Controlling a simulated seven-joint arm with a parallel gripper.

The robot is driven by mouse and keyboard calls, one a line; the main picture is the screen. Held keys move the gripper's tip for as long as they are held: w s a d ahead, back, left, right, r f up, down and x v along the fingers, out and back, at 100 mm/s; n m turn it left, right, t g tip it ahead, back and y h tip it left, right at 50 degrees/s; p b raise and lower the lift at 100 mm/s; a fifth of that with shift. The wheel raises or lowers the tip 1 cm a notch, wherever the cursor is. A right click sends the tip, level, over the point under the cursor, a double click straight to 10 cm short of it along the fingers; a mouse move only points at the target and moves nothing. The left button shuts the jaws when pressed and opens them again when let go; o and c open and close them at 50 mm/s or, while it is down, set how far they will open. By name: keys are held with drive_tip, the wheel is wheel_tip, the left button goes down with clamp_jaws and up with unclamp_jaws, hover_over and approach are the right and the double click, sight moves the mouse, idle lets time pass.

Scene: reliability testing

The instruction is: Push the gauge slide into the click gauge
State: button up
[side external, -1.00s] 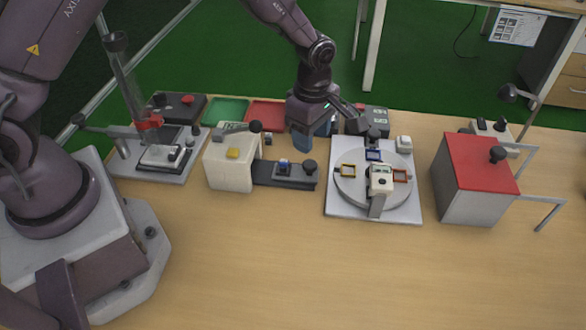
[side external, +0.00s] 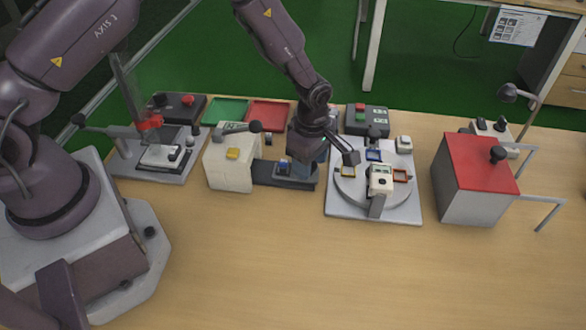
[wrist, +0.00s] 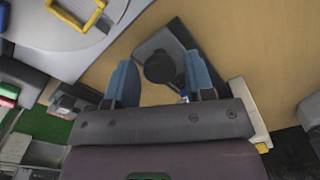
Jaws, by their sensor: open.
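The click gauge (side external: 230,168) is a cream block with a yellow button and a black-knobbed lever, left of centre in the side view. Part of it shows at the right of the wrist view (wrist: 248,110). The dark gauge slide (side external: 265,175) extends from its right side, carrying a small blue piece (side external: 284,166). My gripper (side external: 307,170) is over the slide's outer end and hides its black knob in the side view. In the wrist view the round knob (wrist: 160,67) appears between my open blue fingers (wrist: 160,60). Contact cannot be told.
A white plate with a round dial (side external: 343,206) and coloured frames stands close right of my gripper. A red-topped box (side external: 478,165) is farther right. Green (side external: 226,112) and red (side external: 268,114) trays lie behind. A lever press (side external: 165,155) stands left. The front table is clear.

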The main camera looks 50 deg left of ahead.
drive_tip(key=shift+r, duration=2.3)
